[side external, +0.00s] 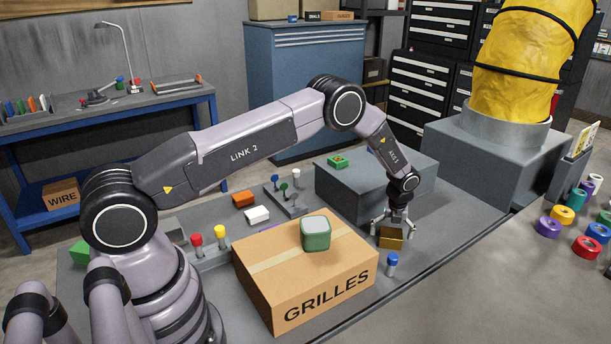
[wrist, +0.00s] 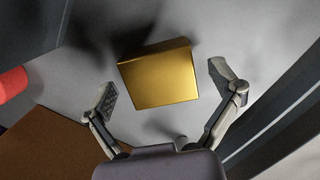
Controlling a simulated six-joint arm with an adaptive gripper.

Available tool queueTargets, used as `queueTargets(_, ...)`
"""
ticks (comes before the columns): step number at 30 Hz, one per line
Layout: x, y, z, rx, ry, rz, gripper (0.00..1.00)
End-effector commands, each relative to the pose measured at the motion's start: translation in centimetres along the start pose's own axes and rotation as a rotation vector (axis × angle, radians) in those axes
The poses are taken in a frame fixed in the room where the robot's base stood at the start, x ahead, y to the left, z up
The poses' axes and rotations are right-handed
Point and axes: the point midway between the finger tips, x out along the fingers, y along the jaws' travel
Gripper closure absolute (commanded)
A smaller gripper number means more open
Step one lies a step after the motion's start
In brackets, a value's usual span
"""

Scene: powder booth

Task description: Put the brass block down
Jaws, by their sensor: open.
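The brass block (side external: 391,238) sits on the grey work surface to the right of the cardboard box, below my gripper. It shows as a gold block (wrist: 159,74) in the middle of the wrist view. My gripper (side external: 393,229) points down over the block with its fingers spread. In the wrist view, the open fingers (wrist: 165,92) stand on either side of the block, with gaps between them and it. Nothing is held.
A cardboard box marked GRILLES (side external: 290,285) carries a green container (side external: 316,234). A blue-capped cylinder (side external: 391,265) stands near the block, and a grey raised block (side external: 345,190) behind it. Coloured rings (side external: 586,247) lie at far right.

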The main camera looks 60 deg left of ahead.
Motion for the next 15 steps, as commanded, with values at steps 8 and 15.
queueTargets(8,-5.0,-0.1,0.1,-0.001,-0.002,-0.004,0.09)
queueTargets(15,-9.9,0.0,0.0,0.001,-0.001,-0.001,0.09)
